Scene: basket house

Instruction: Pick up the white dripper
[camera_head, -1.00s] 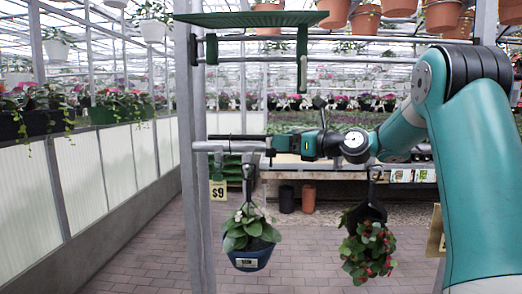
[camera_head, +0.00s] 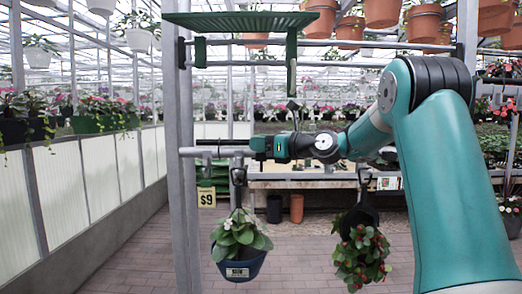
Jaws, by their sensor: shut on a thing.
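I cannot make out a white dripper in this view. My gripper (camera_head: 254,146) is at the left end of my arm, close to the grey rail (camera_head: 205,152) on the metal post. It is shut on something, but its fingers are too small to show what. A dark rod (camera_head: 222,142) lies just left of it, above the rail; I cannot tell whether they touch.
A blue pot (camera_head: 238,267) with white flowers hangs below the rail. A dark basket (camera_head: 360,215) with red fruit hangs to its right. A green slatted shelf (camera_head: 240,20) is above. A $9 sign (camera_head: 207,197) hangs behind.

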